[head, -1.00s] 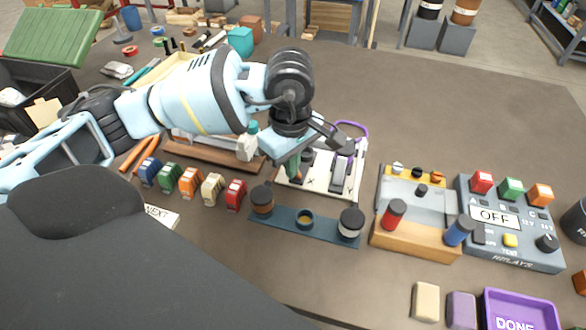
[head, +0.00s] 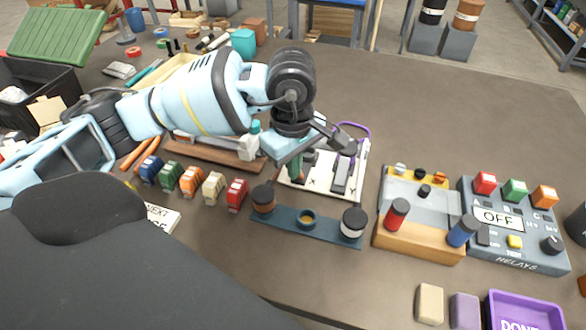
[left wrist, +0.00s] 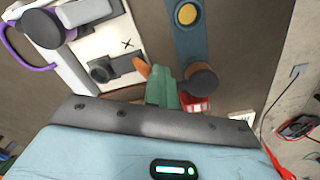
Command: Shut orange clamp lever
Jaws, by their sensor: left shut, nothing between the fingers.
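In the left wrist view the fingers (left wrist: 164,88) show beside a small orange piece (left wrist: 142,67), which looks like the lever's end. I cannot tell whether they touch it. A dark block (left wrist: 103,70) sits on the board close by. In the head view my gripper hides the orange piece, so the lever's angle cannot be told. My right gripper is not in view.
A blue strip (head: 286,219) with dark-capped jars lies just in front of the board. Several coloured blocks (head: 213,188) stand left of it. A wooden block with red and blue handles (head: 415,242) and a relay box (head: 520,250) stand right.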

